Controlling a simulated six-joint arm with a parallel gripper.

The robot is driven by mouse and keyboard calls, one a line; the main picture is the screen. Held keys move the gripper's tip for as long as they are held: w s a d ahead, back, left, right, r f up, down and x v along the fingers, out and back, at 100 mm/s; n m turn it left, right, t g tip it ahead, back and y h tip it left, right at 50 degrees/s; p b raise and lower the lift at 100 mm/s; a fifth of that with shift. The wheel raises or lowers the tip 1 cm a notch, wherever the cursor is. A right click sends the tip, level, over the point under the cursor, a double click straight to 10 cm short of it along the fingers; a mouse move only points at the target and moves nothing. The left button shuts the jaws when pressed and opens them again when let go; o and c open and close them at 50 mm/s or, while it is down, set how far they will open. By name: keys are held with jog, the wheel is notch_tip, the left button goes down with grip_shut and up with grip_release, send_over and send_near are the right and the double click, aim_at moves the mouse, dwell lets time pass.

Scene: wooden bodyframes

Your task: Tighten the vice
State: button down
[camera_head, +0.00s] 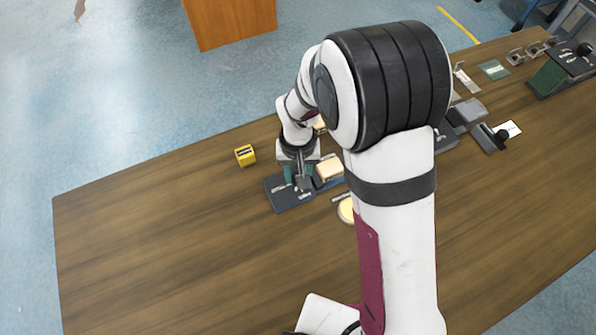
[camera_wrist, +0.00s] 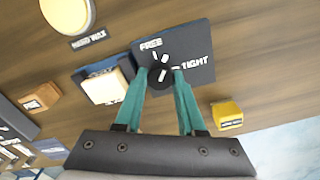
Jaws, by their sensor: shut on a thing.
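The vice's dark control plate (camera_head: 283,198) lies on the wooden table in the head view. In the wrist view the plate (camera_wrist: 197,50) is marked FREE and TIGHT around a black knob (camera_wrist: 160,75). My gripper (camera_wrist: 162,72) is shut on the knob, with its teal fingers on both sides of it. In the head view my gripper (camera_head: 302,182) comes down over the plate and hides the knob. Next to the plate, a pale block (camera_wrist: 103,87) sits in a blue holder (camera_wrist: 92,70), which looks like the vice. I cannot tell the knob's exact setting.
A yellow block (camera_head: 245,155) stands left of the plate on the table (camera_head: 160,240). A pale round disc labelled HARD WAX (camera_wrist: 68,12) and an orange-brown block (camera_wrist: 40,97) are nearby. More dark devices (camera_head: 565,68) stand at the right. The table's left part is clear.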

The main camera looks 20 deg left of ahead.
jog(key=m, duration=1.2)
dwell(0.6)
jog(key=c, duration=0.5)
grip_release()
notch_tip(320, 180, up, 16)
